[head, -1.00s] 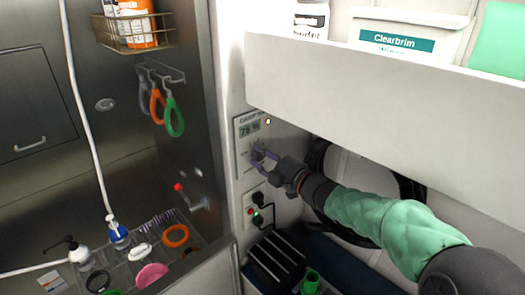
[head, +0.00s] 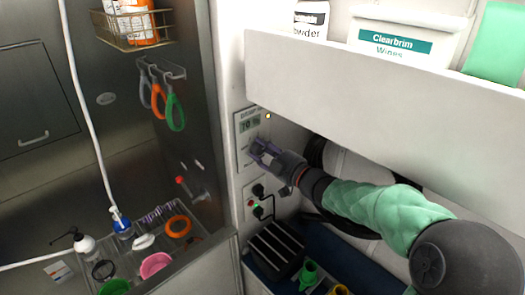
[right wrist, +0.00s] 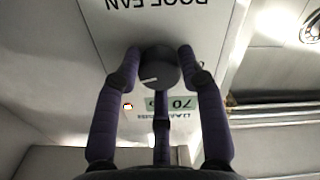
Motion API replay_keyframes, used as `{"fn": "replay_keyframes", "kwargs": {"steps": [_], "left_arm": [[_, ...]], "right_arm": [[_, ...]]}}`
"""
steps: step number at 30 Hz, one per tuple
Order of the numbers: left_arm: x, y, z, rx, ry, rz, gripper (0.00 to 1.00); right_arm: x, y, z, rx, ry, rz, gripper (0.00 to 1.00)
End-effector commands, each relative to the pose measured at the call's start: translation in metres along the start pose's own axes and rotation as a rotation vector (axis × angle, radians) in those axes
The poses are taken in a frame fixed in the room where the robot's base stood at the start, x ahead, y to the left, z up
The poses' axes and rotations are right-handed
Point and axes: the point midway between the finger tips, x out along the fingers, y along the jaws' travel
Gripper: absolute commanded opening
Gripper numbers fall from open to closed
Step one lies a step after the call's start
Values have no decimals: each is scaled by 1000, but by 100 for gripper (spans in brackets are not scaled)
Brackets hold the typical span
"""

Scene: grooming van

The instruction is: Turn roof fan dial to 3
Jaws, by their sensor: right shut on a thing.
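The roof fan dial (right wrist: 158,68) is a dark round knob with a white pointer line. It sits on a white wall panel (right wrist: 205,25) lettered "ROOF FAN", upside down in the right wrist view. The pointer lies toward the left in that view; no numbers are readable around it. My right gripper (right wrist: 158,54) is shut on the dial, with purple fingers on both sides of it. In the head view my right gripper (head: 257,152) is at the panel (head: 242,128) and its fingers hide the dial. My left gripper is not in view.
A white shelf (head: 350,95) juts out above my right arm. An outlet (head: 251,208) with black plugs is just below the panel. A metal tub wall (head: 195,100) stands to the left. A dark ribbed box (head: 275,252) is below.

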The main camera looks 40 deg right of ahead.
Motion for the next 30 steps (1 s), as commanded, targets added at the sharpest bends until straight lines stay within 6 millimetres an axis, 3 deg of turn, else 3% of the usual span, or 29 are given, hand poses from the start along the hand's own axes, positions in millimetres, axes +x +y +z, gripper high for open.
{"fn": "replay_keyframes", "kwargs": {"steps": [2, 3, 5, 19, 30], "left_arm": [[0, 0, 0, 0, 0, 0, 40], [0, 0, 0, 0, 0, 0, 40], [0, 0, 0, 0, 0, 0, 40], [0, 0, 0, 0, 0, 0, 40], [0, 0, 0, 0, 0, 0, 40]], "right_arm": [[0, -1, 1, 3, -2, -1, 7], [0, -1, 1, 3, -2, -1, 46], [0, -1, 1, 2, -2, -1, 63], [-8, 1, 0, -2, 0, 3, 64], [-72, 1, 2, -1, -5, 5, 64]]}}
